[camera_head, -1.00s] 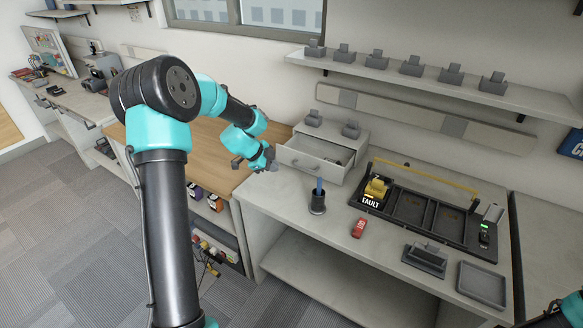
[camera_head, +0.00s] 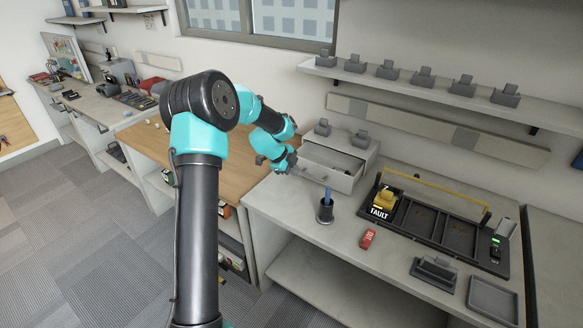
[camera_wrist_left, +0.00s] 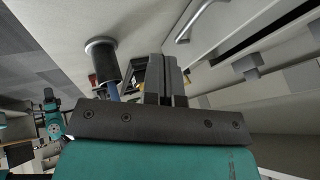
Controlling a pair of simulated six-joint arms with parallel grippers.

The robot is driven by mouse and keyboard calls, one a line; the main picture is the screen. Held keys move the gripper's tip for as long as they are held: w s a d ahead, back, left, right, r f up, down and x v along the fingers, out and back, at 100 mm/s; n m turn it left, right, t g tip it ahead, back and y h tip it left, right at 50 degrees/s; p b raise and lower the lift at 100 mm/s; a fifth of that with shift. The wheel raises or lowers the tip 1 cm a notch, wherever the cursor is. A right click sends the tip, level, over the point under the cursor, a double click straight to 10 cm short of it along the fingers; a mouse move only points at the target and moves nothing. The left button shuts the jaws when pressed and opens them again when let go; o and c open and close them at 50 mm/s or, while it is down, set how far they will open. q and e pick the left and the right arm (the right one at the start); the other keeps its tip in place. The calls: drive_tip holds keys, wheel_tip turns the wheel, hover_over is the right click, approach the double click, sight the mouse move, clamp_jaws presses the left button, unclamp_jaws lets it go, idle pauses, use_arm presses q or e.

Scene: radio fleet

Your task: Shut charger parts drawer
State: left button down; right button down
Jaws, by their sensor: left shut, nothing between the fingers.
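The charger parts drawer (camera_head: 325,175) is a pale grey drawer, pulled out from its small cabinet (camera_head: 350,150) on the grey bench. Its front also shows in the left wrist view (camera_wrist_left: 240,22), with a bar handle (camera_wrist_left: 196,20). My left gripper (camera_head: 291,168) is shut and empty, close to the left end of the drawer front. In the left wrist view its fingers (camera_wrist_left: 165,75) are together, beside the handle; I cannot tell whether they touch the drawer. My right gripper is not in view.
A dark pen cup (camera_head: 325,211) stands in front of the drawer. A red object (camera_head: 367,238) and the black charger tray with a yellow radio (camera_head: 385,198) lie to the right. Two grey chargers (camera_head: 322,127) sit on the cabinet. The wooden bench (camera_head: 215,165) is mostly clear.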

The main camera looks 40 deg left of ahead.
use_arm(q)
drive_tip(key=x, duration=0.6)
drive_tip(key=w, duration=0.1)
drive_tip(key=w+f, duration=0.1)
drive_tip(key=w, duration=0.1)
drive_tip(key=shift+w+a, duration=0.1)
drive_tip(key=shift+w, duration=0.35)
drive_tip(key=shift+w+a, duration=0.1)
drive_tip(key=shift+a, duration=0.05)
